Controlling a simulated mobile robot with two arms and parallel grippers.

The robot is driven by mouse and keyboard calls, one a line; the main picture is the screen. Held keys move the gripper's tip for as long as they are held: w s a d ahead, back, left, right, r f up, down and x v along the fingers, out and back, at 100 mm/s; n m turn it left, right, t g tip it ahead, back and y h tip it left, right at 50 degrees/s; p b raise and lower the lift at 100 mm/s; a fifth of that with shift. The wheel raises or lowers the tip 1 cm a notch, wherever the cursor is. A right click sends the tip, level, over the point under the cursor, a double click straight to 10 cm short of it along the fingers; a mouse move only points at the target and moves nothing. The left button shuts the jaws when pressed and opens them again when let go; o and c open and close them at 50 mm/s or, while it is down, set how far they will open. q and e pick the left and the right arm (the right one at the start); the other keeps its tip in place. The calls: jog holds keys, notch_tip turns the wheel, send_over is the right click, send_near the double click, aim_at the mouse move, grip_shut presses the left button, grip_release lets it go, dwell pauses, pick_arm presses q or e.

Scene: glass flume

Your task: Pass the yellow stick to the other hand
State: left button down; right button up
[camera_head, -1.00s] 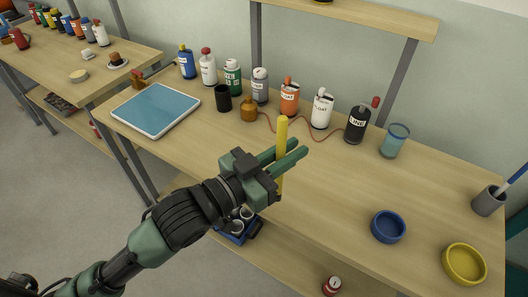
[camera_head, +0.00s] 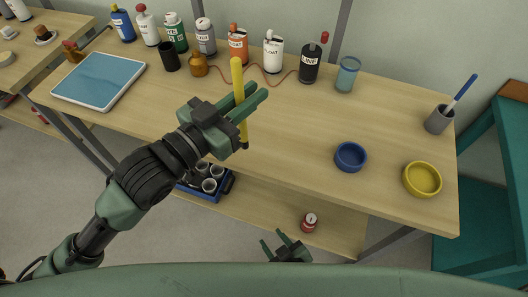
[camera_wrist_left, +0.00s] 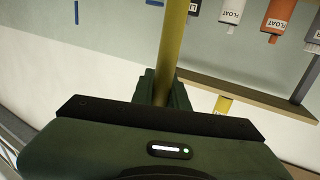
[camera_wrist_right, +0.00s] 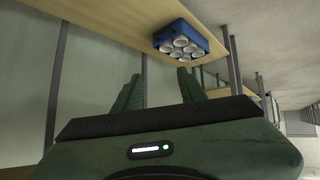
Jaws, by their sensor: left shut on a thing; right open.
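The yellow stick (camera_head: 238,88) stands nearly upright in my left gripper (camera_head: 250,101), with a dark tip at its lower end. The gripper is shut on it, above the front edge of the workbench. The stick also runs up through the left wrist view (camera_wrist_left: 172,45), between the fingers (camera_wrist_left: 162,88). My right gripper (camera_head: 283,246) is open and empty, low at the bottom of the head view, below and in front of the bench. Its two spread fingers (camera_wrist_right: 158,92) show nothing between them in the right wrist view.
The workbench (camera_head: 290,130) holds a row of bottles at the back, a blue tray (camera_head: 98,80), a blue bowl (camera_head: 350,157), a yellow bowl (camera_head: 422,179) and a grey cup (camera_head: 438,120). A blue crate (camera_wrist_right: 187,40) and a red can (camera_head: 309,222) sit on the lower shelf.

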jog(key=w+a+r+m+t+y, duration=0.1)
jog(key=w+r+t+y, duration=0.15)
jog(key=r, duration=1.55)
jog(key=w+a+r+t+y, duration=0.2)
jog(key=w+r+t, duration=0.2)
jog(key=r, duration=1.5)
jog(key=x, duration=1.2)
jog(key=shift+f, duration=0.15)
jog(key=shift+c, duration=0.3)
grip_shut()
pick_arm(q)
jog(key=c, duration=1.3)
grip_release()
